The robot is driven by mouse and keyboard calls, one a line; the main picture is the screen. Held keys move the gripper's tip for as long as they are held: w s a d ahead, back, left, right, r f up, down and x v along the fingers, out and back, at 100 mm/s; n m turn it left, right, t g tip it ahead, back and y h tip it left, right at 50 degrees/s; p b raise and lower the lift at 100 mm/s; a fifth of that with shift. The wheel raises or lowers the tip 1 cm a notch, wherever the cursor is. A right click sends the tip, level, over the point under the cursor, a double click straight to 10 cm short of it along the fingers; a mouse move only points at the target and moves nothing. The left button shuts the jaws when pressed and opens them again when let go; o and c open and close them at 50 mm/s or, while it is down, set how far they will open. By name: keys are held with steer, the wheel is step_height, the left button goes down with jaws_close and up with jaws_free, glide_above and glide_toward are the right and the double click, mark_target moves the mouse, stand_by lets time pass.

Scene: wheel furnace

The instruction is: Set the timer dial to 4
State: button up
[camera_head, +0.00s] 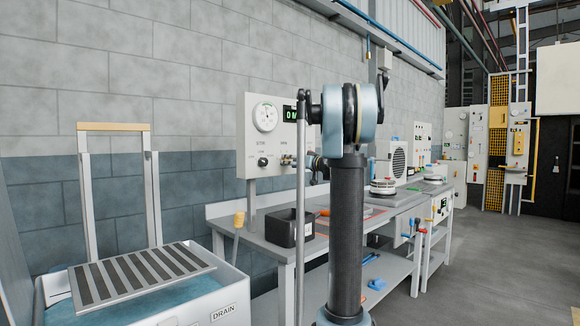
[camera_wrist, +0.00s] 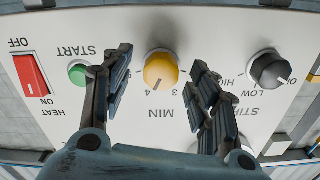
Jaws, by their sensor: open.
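The timer dial (camera_wrist: 161,70) is a yellow round knob on a pale control panel (camera_wrist: 135,125) in the wrist view, where the lettering appears upside down. MIN is printed beside it, with the numerals 3 and 4 visible near its lower edge. In the head view I cannot make out the dial.
In the wrist view, a green START button (camera_wrist: 78,73) lies by the left finger. A red HEAT switch (camera_wrist: 31,76) is farther left, and a black STIR knob (camera_wrist: 270,70) is right. The head view shows a workbench (camera_head: 330,240) and drain tank (camera_head: 185,305).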

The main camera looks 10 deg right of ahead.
steer(key=v, duration=1.1)
steer(key=s+a+f+g+h, duration=0.2)
steer(key=s+a+f+g, duration=0.2)
steer(key=s+a+f, duration=0.5)
steer(key=s+a+f+g+h, duration=0.1)
steer(key=s+a+f+g, duration=0.4)
steer(key=s+f, duration=0.8)
steer(key=s+d+f+m+g+h, duration=0.1)
steer(key=s+d+f+m+h, duration=0.1)
steer(key=s+f, duration=0.7)
steer(key=s+d+f+m+g+h, duration=0.2)
steer(key=s+d+f+h, duration=0.3)
steer(key=s+f, duration=0.4)
steer(key=s, duration=0.6)
steer(key=shift+s+f+h, duration=0.2)
steer(key=shift+s+h, duration=0.1)
steer(key=shift+s, duration=0.05)
